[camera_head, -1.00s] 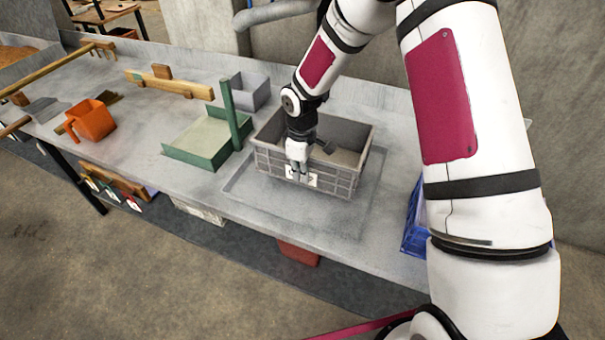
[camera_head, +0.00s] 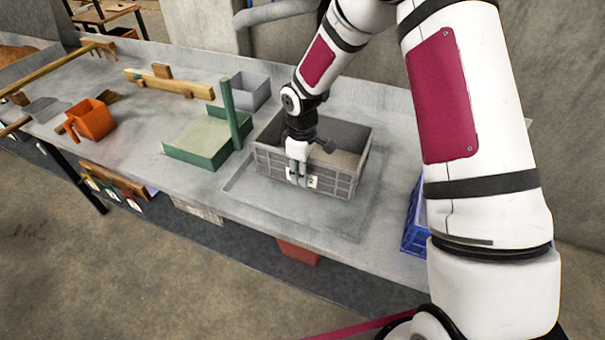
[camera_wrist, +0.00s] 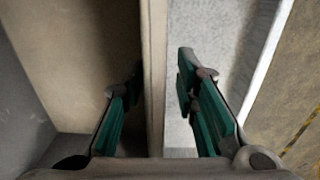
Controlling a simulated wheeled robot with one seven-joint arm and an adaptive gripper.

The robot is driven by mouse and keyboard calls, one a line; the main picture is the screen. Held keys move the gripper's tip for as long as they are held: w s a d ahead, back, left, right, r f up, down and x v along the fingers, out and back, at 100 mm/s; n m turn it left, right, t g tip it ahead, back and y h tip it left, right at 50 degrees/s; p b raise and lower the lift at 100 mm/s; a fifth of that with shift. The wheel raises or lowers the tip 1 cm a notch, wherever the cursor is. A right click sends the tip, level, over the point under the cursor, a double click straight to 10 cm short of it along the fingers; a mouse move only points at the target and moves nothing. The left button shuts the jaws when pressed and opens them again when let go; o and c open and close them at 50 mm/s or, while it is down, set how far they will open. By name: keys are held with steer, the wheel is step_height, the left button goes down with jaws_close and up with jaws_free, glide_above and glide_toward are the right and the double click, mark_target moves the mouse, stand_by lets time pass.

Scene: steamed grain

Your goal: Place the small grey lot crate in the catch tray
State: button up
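The grey crate (camera_head: 338,186) has slatted walls and a white label on its front wall. It stands upright on a shallow grey tray (camera_head: 240,188) on the bench; I cannot tell whether its base is fully down. My gripper (camera_head: 297,180) points down at the crate's front wall, over the label. In the wrist view my gripper (camera_wrist: 160,80) has its green-padded fingers apart, one each side of the wall's top edge (camera_wrist: 153,60). Gaps show between the pads and the wall, so it is not clamped. The crate's inside is partly hidden by my arm.
A green box with an upright post (camera_head: 205,140) and a small plain grey bin (camera_head: 249,92) stand left of the crate. An orange scoop (camera_head: 92,120) and wooden tools lie farther left. A blue crate (camera_head: 415,225) is at the right, partly behind my arm.

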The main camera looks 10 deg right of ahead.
step_height(320, 180, up, 11)
steer(key=shift+s+r, duration=0.2)
steer(key=shift+r, duration=0.15)
steer(key=s+d+r+m+t+h, duration=0.1)
steer(key=s+d+r+m, duration=0.2)
steer(key=s+r, duration=0.45)
steer(key=s+d+r+m, duration=0.2)
steer(key=s+r, duration=0.5)
steer(key=r, duration=0.2)
steer(key=s+d+r+m+t+y, duration=0.1)
steer(key=s+m, duration=0.4)
steer(key=s, duration=1.3)
steer(key=shift+s+r+m+t, duration=0.4)
steer(key=shift+r+t, duration=0.1)
steer(key=shift+r, duration=0.15)
steer(key=shift+r+p, duration=0.15)
steer(key=shift+p, duration=0.15)
